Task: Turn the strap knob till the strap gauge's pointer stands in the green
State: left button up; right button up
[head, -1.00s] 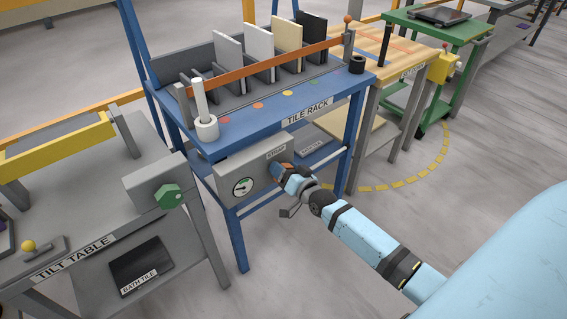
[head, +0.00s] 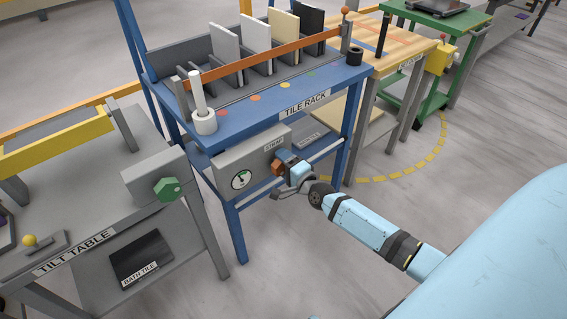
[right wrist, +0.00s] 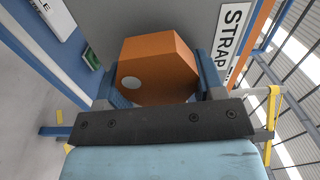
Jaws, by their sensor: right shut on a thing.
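The strap knob (head: 277,169) is an orange faceted block on the front of a grey box (head: 228,166) under the tile rack. It fills the middle of the right wrist view (right wrist: 157,62), with a pale round dot on one face. My right gripper (head: 283,167) is shut on the knob, one finger on each side in the right wrist view (right wrist: 160,85). The strap gauge (head: 240,180) is a white dial left of the knob, with a dark pointer and a small green part. The pointer is too small to read exactly against the green. My left gripper is not in view.
The blue tile rack (head: 262,112) holds several upright tiles behind an orange strap (head: 262,60). The tilt table (head: 95,225) with a green knob (head: 167,188) stands left. A wooden table (head: 400,55) stands right. The floor in front is clear.

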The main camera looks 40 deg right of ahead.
jog(key=shift+f+m+b, duration=0.2)
jog(key=shift+m+b, duration=0.1)
jog(key=shift+m, duration=1.1)
jog(key=shift+f+m+b, duration=0.1)
jog(key=shift+m+b, duration=0.4)
jog(key=shift+m, duration=0.5)
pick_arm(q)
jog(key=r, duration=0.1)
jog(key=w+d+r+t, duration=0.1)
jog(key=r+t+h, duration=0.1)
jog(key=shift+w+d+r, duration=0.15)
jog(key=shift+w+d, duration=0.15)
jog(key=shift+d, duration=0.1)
pick_arm(e)
jog(key=shift+m, duration=0.6)
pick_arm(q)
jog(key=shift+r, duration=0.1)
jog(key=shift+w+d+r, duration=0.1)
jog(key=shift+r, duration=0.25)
pick_arm(e)
jog(key=o, duration=0.9)
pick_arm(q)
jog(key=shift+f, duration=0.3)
